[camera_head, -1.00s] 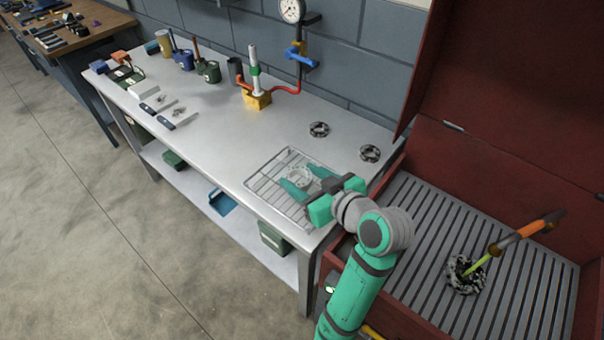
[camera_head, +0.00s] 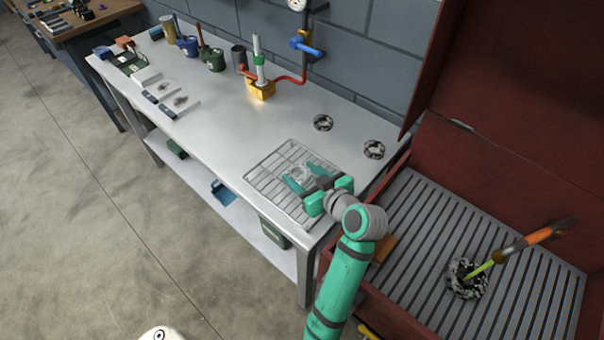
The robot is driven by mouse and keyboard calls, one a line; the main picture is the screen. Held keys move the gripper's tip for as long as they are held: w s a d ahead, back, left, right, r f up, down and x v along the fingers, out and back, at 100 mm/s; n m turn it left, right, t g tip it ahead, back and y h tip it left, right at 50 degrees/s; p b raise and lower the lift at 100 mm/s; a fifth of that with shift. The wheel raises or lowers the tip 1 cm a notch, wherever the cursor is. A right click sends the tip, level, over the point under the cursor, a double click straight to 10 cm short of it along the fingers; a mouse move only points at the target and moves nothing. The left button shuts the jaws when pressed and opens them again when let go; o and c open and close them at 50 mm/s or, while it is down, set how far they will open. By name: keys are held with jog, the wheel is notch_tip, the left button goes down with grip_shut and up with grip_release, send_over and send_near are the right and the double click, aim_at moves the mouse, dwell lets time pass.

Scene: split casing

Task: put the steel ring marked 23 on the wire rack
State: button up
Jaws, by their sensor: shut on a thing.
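The wire rack (camera_head: 265,181) lies at the front right of the steel bench. My gripper (camera_head: 300,178) is over the rack, its green fingers shut on a pale steel ring (camera_head: 301,173). The ring is at or just above the rack's wires; I cannot tell whether it touches them. The fingers and the gripper body cover part of the ring and the rack's right side. No number can be read on the ring at this size.
Two dark-and-silver rings (camera_head: 323,122) and (camera_head: 374,149) lie on the bench behind the rack. A yellow-based fixture (camera_head: 261,90) with a red hose stands farther back. At right is a red washer tub (camera_head: 403,321) with a slatted grate, a grimy ring (camera_head: 466,277) and a brush (camera_head: 520,243).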

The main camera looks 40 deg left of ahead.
jog(key=shift+s, duration=0.1)
jog(key=o, duration=1.4)
jog(key=shift+f, duration=0.1)
jog(key=v, duration=1.2)
